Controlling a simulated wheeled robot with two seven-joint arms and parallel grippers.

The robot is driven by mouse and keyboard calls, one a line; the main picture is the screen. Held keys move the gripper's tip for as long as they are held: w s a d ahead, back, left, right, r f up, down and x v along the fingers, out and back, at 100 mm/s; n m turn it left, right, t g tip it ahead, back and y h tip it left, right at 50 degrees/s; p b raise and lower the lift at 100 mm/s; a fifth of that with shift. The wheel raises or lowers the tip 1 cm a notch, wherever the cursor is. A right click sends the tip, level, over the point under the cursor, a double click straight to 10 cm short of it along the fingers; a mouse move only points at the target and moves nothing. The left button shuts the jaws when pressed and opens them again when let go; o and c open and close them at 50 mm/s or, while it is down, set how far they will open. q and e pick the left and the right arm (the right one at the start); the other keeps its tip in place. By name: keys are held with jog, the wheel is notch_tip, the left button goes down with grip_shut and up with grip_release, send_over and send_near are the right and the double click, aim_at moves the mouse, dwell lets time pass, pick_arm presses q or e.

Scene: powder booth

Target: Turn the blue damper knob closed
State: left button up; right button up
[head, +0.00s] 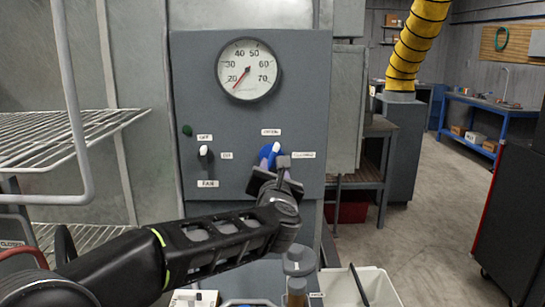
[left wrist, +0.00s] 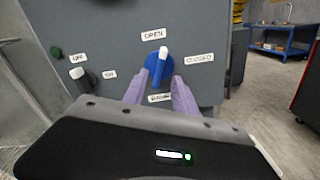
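The blue damper knob (head: 265,154) is on the grey control panel, below the gauge. In the left wrist view, the knob (left wrist: 154,70) has a white-tipped pointer that points up and slightly right, nearer the OPEN label (left wrist: 153,35) above than the CLOSED label (left wrist: 199,58) at its right. My left gripper (head: 273,174) is at the knob and hides its lower part in the head view. In the left wrist view, its purple fingers (left wrist: 160,80) stand apart, one on each side of the knob's lower part. I cannot tell whether they touch it. My right gripper is not in view.
A round gauge (head: 249,70) sits above the knob. A black-and-white fan switch (head: 206,156) and a green button (head: 187,130) are at the panel's left. A wire rack (head: 75,138) stands farther left. A white bin (head: 378,285) and a lidded jar (head: 298,262) are below right.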

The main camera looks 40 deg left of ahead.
aim_at(273, 158)
pick_arm(q)
jog(key=shift+p+x, duration=0.85)
jog(key=shift+x, duration=3.15)
jog(key=shift+c, duration=0.4)
grip_shut()
